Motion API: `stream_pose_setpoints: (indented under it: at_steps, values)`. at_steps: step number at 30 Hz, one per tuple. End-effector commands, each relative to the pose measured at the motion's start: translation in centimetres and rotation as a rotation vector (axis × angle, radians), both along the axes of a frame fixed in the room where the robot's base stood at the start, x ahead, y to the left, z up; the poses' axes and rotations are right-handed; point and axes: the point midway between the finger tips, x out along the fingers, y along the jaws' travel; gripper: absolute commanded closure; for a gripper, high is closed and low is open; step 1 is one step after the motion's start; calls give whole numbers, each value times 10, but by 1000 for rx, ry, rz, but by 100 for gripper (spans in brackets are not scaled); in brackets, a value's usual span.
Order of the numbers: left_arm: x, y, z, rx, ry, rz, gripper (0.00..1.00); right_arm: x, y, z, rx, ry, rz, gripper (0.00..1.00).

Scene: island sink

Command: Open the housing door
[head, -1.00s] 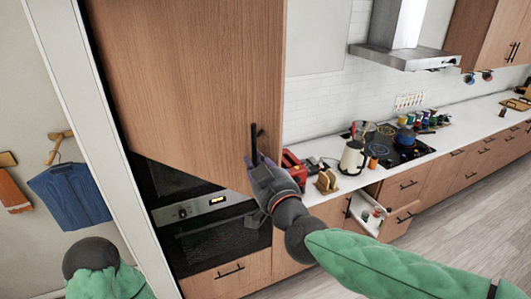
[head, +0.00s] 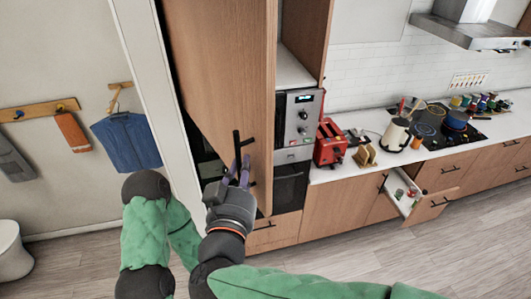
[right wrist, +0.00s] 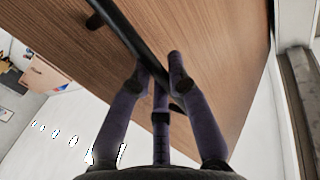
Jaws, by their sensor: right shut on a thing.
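The housing door (head: 222,75) is a tall wooden cabinet door, standing ajar over the oven column. Its black bar handle (head: 237,150) is near the lower right edge. My right gripper (head: 236,178) has its purple fingers around the lower part of the handle. In the right wrist view the fingers (right wrist: 155,85) close about the black bar (right wrist: 128,38), against the wooden door face (right wrist: 210,50). My left arm shows at the lower left; its gripper is not clearly visible.
Behind the door an open shelf (head: 293,68) and a built-in oven (head: 292,180) show. A red toaster (head: 330,143) stands on the white counter to the right. A drawer (head: 408,192) stands open below the counter. A wall with hanging clothes is at the left.

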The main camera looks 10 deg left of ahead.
Motion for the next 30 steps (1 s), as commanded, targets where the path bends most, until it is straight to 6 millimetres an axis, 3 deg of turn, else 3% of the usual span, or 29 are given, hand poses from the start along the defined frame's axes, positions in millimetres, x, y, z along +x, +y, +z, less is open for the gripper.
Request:
stream_pose_setpoints:
  at_steps: [3,12,29,30]
  values:
    - [0,0,3,0,0,0,60,-13,18,2,1,-4,4,100]
    - [0,0,5,0,0,0,60,-30,45,2,3,-5,3,100]
    - [0,0,5,0,0,0,60,-34,52,2,5,-4,2,100]
    - [0,0,5,0,0,0,60,-34,51,2,5,-4,2,79]
